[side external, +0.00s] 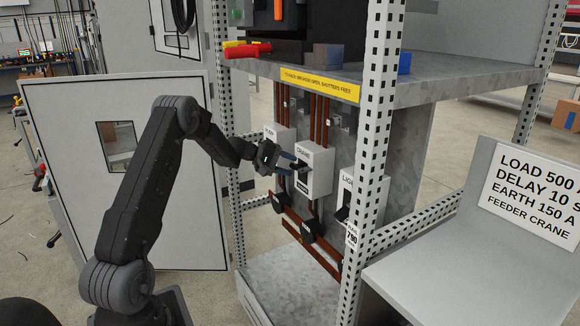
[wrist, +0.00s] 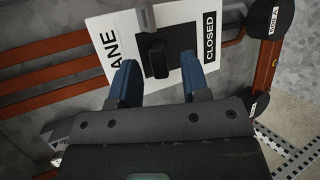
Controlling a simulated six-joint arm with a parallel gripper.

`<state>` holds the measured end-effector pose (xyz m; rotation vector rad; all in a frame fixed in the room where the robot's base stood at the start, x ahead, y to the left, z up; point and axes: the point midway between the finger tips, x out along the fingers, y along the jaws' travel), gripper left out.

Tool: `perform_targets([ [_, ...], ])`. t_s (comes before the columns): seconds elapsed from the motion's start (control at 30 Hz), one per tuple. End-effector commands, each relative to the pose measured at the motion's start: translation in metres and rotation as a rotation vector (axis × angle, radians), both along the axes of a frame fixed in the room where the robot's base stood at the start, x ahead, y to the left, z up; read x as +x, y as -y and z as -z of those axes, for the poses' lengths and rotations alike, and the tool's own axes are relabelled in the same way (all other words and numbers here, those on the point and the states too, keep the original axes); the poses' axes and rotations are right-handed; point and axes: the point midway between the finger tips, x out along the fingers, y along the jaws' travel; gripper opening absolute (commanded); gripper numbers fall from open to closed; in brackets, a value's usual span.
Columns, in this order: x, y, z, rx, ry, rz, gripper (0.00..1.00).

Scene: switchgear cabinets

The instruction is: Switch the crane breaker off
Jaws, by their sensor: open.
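The crane breaker (side external: 317,170) is a white box in the middle of the row in the cabinet, labelled CRANE at its top. In the wrist view the crane breaker (wrist: 118,22) is turned sideways, with the letters ANE and the word CLOSED showing. Its black toggle (wrist: 158,60) stands out between my fingers. My gripper (side external: 284,163) is open in front of the breaker face. In the wrist view its two blue fingertips (wrist: 160,74) lie on either side of the toggle, with gaps. I cannot tell whether they touch the face.
A breaker labelled PUMP (side external: 272,138) is to the left, and one starting LIG (side external: 346,200) is to the right, near the perforated upright (side external: 372,130). A shelf with a yellow label (side external: 320,85) is above. Brown busbars (side external: 300,228) run below.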

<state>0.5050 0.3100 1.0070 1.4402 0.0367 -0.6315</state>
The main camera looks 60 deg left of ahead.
Motion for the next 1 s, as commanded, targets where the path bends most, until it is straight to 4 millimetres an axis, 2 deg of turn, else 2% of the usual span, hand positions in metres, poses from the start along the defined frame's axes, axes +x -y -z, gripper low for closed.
perform_targets([
  [0.13,0.0074,0.0037,0.0034,0.000,0.000,0.000,0.43],
  [0.43,0.0085,0.0042,0.0040,0.000,0.000,0.000,0.42],
  [0.87,0.0083,0.0041,0.0039,0.000,0.000,0.000,0.00],
  [1.0,0.0083,0.0041,0.0039,0.000,0.000,0.000,0.00],
])
